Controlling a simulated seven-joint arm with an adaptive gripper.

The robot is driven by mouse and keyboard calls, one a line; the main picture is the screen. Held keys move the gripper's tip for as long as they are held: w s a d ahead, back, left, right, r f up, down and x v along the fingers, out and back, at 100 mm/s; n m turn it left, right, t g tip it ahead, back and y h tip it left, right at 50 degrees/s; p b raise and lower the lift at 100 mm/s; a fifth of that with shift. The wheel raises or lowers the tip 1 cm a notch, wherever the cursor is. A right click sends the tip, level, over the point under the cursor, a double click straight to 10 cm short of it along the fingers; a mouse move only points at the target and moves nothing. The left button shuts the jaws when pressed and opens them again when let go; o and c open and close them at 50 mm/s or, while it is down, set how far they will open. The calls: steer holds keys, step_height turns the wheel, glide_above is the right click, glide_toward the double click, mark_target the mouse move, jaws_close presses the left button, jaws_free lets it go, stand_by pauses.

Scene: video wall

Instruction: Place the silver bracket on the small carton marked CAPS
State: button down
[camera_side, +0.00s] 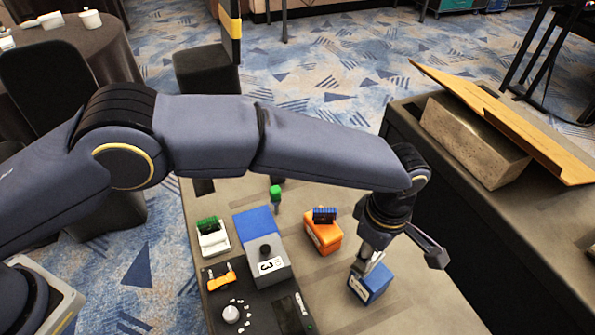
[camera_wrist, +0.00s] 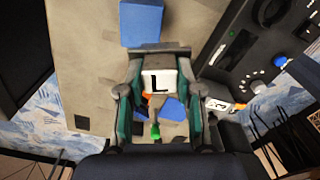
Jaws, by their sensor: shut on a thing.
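My gripper (camera_side: 376,256) is shut on the silver bracket, at the right part of the table. In the wrist view the bracket (camera_wrist: 160,82) sits between the two fingers (camera_wrist: 160,98) and shows a white face marked L. In the side view only a small pale part of the bracket shows at the fingertips. Right below it is a small blue carton (camera_side: 372,288) with a white label on its side. I cannot read the label, so CAPS is not confirmed. I cannot tell whether the bracket touches the carton.
An orange box (camera_side: 324,236) with a dark blue piece on top stands left of my gripper. Further left are a blue-topped grey box (camera_side: 265,250), a white box (camera_side: 213,242) with a green piece and a black knobbed panel (camera_side: 250,312). A green-topped post (camera_side: 276,194) stands behind.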

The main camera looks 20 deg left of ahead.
steer(key=shift+w+d+f, duration=0.1)
steer(key=shift+f, duration=1.55)
steer(key=shift+f, duration=0.15)
steer(key=c, duration=0.8)
jaws_free()
steer(key=shift+o, duration=0.2)
